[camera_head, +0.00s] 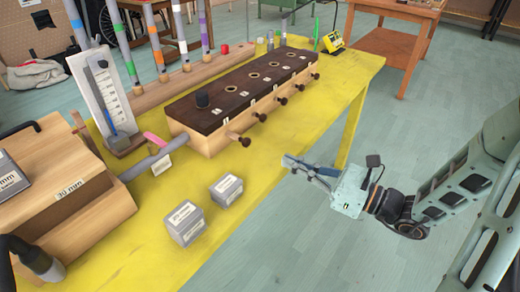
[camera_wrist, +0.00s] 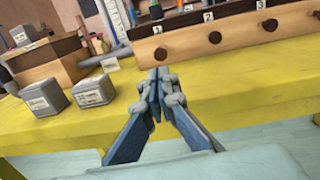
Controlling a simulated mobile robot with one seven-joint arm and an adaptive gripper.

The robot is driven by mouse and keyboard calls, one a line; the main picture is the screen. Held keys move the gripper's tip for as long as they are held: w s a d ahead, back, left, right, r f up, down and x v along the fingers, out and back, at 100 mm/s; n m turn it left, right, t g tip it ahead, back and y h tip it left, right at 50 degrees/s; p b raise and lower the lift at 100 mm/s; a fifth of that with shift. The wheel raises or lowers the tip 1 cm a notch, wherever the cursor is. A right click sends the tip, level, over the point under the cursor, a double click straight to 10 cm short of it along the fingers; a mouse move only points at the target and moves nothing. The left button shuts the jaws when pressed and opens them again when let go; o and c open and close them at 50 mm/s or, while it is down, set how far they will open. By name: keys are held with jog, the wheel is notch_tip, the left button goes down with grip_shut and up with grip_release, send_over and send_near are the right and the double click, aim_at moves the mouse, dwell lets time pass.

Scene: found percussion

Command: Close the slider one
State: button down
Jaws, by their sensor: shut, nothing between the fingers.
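A long wooden box (camera_head: 200,140) with a dark top stands on the yellow table (camera_head: 265,170), with a row of dark-knobbed sliders along its front. Slider one (camera_head: 245,141) is nearest the camera in the head view, and its knob sticks out farther than the others on a pale rod. In the wrist view slider one (camera_wrist: 160,54) sits under the label 1, just above my fingertips. My gripper (camera_head: 286,162) is shut and empty, off the table's front edge, to the right of slider one's knob and apart from it. Its fingertips (camera_wrist: 158,73) point toward the box front.
Two grey weight blocks (camera_head: 184,222) (camera_head: 227,188) stand on the table left of my gripper. A wooden stepped block (camera_head: 75,190) and a grey rod (camera_head: 147,163) lie farther left. The table's front strip between box and gripper is clear.

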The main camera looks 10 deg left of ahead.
aim_at(249, 143)
jog(key=b+x, duration=0.2)
jog(key=x, duration=0.6)
jog(key=shift+f, duration=0.2)
jog(key=shift+w+a+r, duration=0.15)
jog(key=shift+w+a, duration=0.1)
jog(key=shift+a, duration=0.4)
jog(key=shift+a, duration=0.1)
jog(key=x, duration=0.3)
jog(key=shift+w+a, duration=0.2)
jog(key=shift+a, duration=0.05)
